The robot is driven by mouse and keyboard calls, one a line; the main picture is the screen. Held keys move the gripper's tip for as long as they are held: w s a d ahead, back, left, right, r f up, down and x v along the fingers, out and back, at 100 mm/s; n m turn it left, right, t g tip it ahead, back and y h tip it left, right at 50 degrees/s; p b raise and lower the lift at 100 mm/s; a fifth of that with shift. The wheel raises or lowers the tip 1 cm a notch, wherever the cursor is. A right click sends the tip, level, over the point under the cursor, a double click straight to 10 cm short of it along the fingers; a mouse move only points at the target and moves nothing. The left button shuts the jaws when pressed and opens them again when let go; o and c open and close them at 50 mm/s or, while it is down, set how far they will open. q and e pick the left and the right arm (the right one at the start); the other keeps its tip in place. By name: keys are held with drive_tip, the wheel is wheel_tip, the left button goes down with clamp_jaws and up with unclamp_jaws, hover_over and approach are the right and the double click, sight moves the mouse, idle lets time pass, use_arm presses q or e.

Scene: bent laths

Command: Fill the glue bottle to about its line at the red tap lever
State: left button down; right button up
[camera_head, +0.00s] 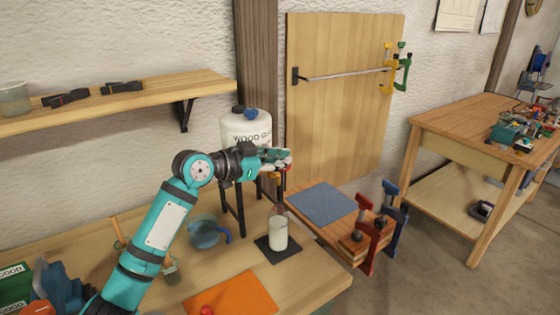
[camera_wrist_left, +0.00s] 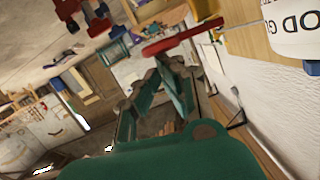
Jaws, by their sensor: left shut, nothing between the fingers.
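The glue bottle (camera_head: 278,235) stands upright on a small dark mat (camera_head: 264,250). Its body looks whitish; its fill line and exact level are too small to read. The white wood glue tank (camera_head: 240,128) stands on a dark-legged stand behind it. The red tap lever (camera_wrist_left: 182,38) shows in the left wrist view, close to my fingers. In the head view my gripper largely hides the tap. My left gripper (camera_head: 284,160) is shut and empty in front of the tank, above the bottle; its fingertips (camera_wrist_left: 168,75) show in the wrist view. Whether they touch the lever I cannot tell. My right gripper is not in view.
A blue jug (camera_head: 205,232) stands left of the bottle. An orange mat (camera_head: 235,296) lies at the front. Right of the bottle are a blue-grey pad (camera_head: 322,203) and red (camera_head: 366,230) and blue (camera_head: 394,215) clamps. A shelf (camera_head: 150,95) is on the wall.

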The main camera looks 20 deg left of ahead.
use_arm(q)
drive_tip(key=shift+s+d+f+m+t+y+b, duration=0.1)
drive_tip(key=shift+f+m+t+y+b, duration=0.15)
drive_tip(key=shift+f+m+b, duration=0.45)
drive_tip(key=shift+s+d+f+m+t+y+b, duration=0.15)
drive_tip(key=shift+f+m+t+b, duration=0.1)
drive_tip(key=shift+f+m+b, duration=0.35)
drive_tip(key=shift+w+r, duration=0.1)
drive_tip(key=shift+r, duration=0.15)
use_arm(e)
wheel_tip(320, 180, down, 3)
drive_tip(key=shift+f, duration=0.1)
use_arm(q)
wheel_tip(320, 180, up, 5)
drive_tip(key=d+p, duration=0.1)
drive_tip(key=p, duration=0.4)
drive_tip(key=f+v, duration=0.1)
drive_tip(key=v, duration=0.9)
drive_tip(key=shift+s+b, duration=0.35)
drive_tip(key=shift+b, duration=0.1)
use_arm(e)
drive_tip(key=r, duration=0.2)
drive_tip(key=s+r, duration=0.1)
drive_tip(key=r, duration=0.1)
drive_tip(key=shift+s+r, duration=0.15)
use_arm(q)
drive_tip(key=shift+a, duration=0.15)
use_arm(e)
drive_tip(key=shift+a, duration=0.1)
